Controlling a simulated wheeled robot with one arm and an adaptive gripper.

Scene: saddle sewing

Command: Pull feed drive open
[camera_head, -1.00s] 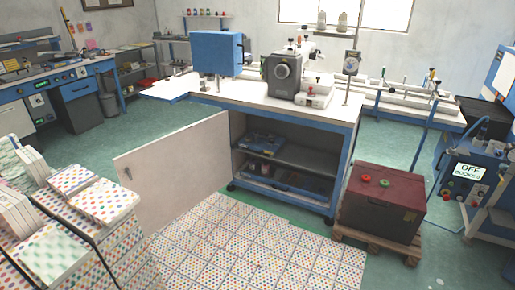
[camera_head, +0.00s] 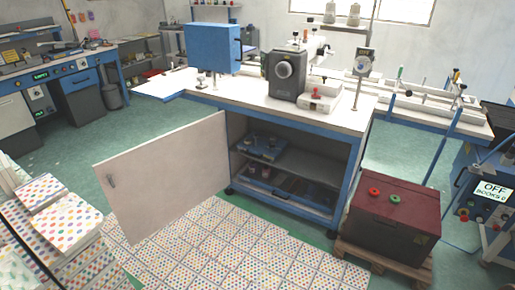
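A sewing machine bench (camera_head: 270,92) with a white top and blue frame stands in the middle of the head view. Which part is the feed drive is not clear to me. My gripper is not in view.
Stacks of dotted sheets (camera_head: 50,225) stand at the lower left, and dotted sheets (camera_head: 215,245) cover the floor before the bench. A dark red box (camera_head: 395,213) on a pallet stands right of it. An OFF display panel (camera_head: 490,189) is at the right edge.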

